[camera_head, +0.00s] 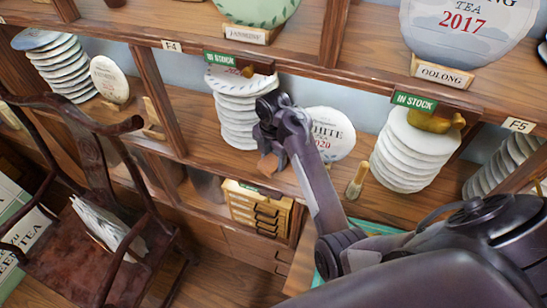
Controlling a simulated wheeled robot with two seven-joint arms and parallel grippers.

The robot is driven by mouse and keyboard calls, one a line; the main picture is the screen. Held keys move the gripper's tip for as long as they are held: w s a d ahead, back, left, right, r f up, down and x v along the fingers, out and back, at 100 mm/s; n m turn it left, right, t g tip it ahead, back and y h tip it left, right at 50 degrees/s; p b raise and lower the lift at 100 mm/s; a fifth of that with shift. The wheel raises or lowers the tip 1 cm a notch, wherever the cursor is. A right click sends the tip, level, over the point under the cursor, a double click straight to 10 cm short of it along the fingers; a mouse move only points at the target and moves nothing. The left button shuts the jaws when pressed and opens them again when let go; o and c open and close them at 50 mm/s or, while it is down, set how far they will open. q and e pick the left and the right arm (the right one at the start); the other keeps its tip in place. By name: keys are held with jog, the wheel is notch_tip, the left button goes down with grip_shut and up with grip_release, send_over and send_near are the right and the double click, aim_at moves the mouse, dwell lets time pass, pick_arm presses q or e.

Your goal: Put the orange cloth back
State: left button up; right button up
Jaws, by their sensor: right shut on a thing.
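My right arm reaches in from the lower right to the shelf. Its gripper (269,150) is shut, pointing down just in front of a stack of white wrapped tea cakes (234,118). A small orange-brown piece, seemingly the orange cloth (267,165), shows at the fingertips, over the shelf's front edge. Most of it is hidden by the gripper, and I cannot tell whether it touches the shelf. My left gripper is not in view.
Another stack (411,150) and a small brush-like item (357,181) are to the right. A small wooden drawer box (257,208) sits below. A dark wooden chair (90,200) stands at left.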

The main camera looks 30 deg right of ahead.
jog(key=shift+f+p, duration=0.3)
jog(key=shift+f, duration=0.25)
jog(key=shift+w+d+f, duration=0.15)
jog(key=shift+d+f, duration=0.05)
jog(key=shift+f, duration=0.3)
jog(key=o, duration=0.9)
jog(key=shift+f, duration=0.1)
